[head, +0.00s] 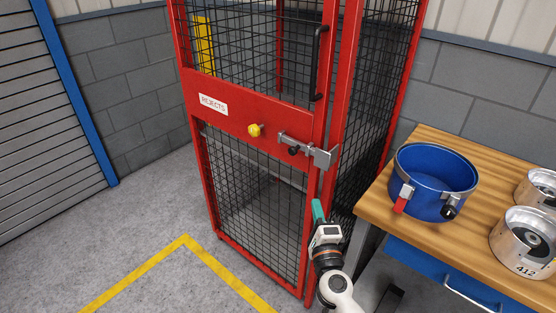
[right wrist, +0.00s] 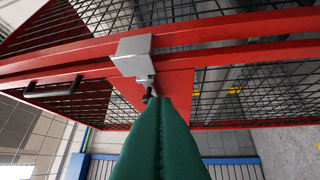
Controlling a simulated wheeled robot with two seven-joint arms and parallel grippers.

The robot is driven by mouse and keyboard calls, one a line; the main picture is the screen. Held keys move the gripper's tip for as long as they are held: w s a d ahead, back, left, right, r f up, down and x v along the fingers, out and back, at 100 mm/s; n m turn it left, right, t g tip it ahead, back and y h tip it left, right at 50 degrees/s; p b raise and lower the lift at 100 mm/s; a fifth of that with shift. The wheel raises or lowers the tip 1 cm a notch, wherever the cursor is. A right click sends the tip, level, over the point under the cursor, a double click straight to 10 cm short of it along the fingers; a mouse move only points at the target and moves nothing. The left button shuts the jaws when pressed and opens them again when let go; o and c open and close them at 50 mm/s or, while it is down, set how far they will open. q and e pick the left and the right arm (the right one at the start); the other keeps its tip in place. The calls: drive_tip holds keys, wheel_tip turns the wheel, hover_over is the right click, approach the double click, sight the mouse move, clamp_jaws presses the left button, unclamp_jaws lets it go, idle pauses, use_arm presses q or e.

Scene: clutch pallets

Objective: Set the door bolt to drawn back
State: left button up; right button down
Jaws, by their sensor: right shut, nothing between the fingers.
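The door bolt (head: 300,147) is a grey metal bar with a black knob (head: 293,150) on the red cage door. Its right end meets a grey block (head: 325,157) at the door's right edge by the post. In the right wrist view the block (right wrist: 133,54) and the knob (right wrist: 149,97) lie just beyond the fingertips. My right gripper (head: 318,203) has green fingers, shut with nothing between them. In the head view it is below the bolt; contact with the knob cannot be told. My left gripper is not in view.
The cage door has a REJECTS label (head: 213,104), a yellow knob (head: 255,130) and a black handle (head: 318,63). A wooden bench (head: 448,240) at right holds a blue pot (head: 432,200) and metal drums (head: 525,243). Floor left of the cage is clear.

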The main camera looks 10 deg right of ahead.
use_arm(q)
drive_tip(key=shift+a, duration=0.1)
use_arm(e)
drive_tip(key=w+r, duration=0.2)
drive_tip(key=w, duration=0.4)
drive_tip(key=w+r+m, duration=0.1)
drive_tip(key=w+r, duration=0.1)
drive_tip(key=w, duration=0.5)
drive_tip(key=shift+a+r, duration=0.3)
drive_tip(key=shift+a, duration=0.1)
